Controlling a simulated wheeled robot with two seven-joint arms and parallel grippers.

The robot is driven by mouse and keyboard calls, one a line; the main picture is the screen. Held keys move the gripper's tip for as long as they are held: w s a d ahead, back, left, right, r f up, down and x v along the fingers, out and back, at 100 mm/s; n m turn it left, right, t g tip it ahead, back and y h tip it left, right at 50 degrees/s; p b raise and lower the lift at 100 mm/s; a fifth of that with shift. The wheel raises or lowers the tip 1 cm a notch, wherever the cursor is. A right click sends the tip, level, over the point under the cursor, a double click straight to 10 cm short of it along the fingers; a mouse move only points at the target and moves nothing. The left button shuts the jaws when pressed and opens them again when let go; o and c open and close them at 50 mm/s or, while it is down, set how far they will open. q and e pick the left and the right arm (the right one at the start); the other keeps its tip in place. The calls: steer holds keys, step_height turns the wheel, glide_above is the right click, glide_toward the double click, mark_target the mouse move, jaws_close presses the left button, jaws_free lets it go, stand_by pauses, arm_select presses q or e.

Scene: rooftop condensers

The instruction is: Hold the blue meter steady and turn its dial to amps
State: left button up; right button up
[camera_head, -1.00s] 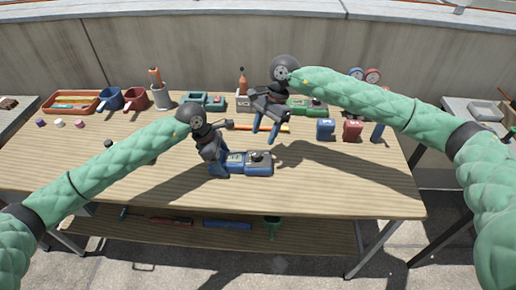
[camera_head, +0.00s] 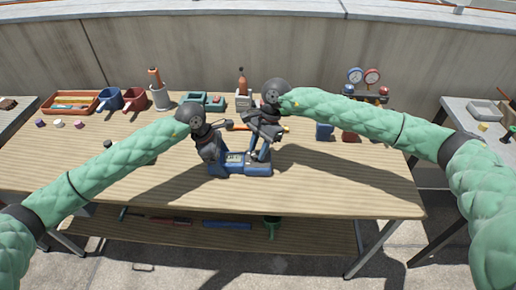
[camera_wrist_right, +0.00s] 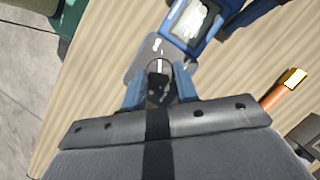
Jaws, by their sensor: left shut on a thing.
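The blue meter (camera_head: 236,168) lies on the wooden bench near its front middle. Its screen also shows at the top of the right wrist view (camera_wrist_right: 192,22). My left gripper (camera_head: 212,160) is shut on the meter's left end. My right gripper (camera_head: 259,152) is over the meter's right part, pointing down. In the right wrist view its two fingers (camera_wrist_right: 160,88) stand apart on either side of the dark dial (camera_wrist_right: 157,68), which has a pale pointer mark on a grey face. I cannot tell whether they touch it. The right arm hides the dial in the head view.
Mugs and an orange tray (camera_head: 70,103) are at back left. The front bench is clear.

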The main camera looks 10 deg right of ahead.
steer(key=shift+c, duration=1.3)
steer(key=shift+m, duration=0.3)
steer(key=m+t, duration=0.1)
steer(key=m, duration=0.3)
steer(key=shift+s+t+y, duration=0.2)
steer(key=shift+t+y, duration=0.2)
steer(key=m+t, duration=0.1)
steer(key=m, duration=0.3)
steer(key=shift+s, duration=0.15)
steer(key=m+t, duration=0.1)
steer(key=m, duration=0.2)
steer(key=shift+s+m+t, duration=0.15)
steer(key=shift+m+t, duration=0.25)
steer(key=m+t+h, duration=0.1)
steer(key=m, duration=0.5)
steer(key=shift+s+a+t+h, duration=0.15)
steer(key=shift+s+t+h, duration=0.05)
steer(key=shift+t+h, duration=0.2)
steer(key=m+h, duration=0.1)
steer(key=m, duration=0.1)
steer(key=m+h, duration=0.1)
steer(key=m, duration=0.2)
steer(key=shift+a+t, duration=0.15)
steer(key=shift+t, duration=0.25)
steer(key=shift+m, duration=0.4)
